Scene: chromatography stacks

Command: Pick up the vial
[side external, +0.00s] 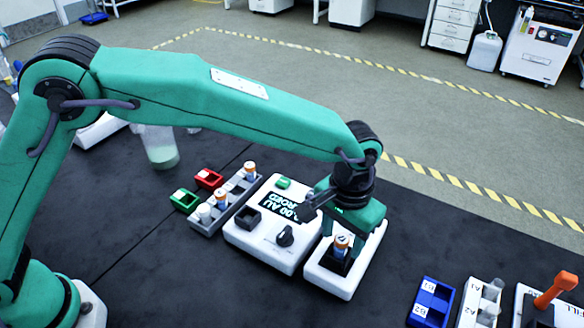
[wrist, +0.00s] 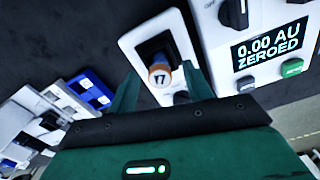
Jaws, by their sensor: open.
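A vial (side external: 341,243) with an orange band and a pale numbered cap stands upright in the dark square well of a small white unit (side external: 327,283). In the wrist view, the vial's cap (wrist: 160,75) reads what looks like 17. My gripper (side external: 343,246) is open and points down over this unit, with its green fingers on either side of the vial. In the wrist view, my gripper's fingers (wrist: 160,86) flank the vial with a gap visible. The lower part of the vial is hidden in the well.
A white photometer (side external: 262,250) reading 0.00 AU ZEROED stands to the left. Beyond it, a grey rack (side external: 232,206) holds more vials, with a red tray (side external: 209,179) and a green tray (side external: 185,201) alongside. A blue rack (side external: 431,302) stands at front right.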

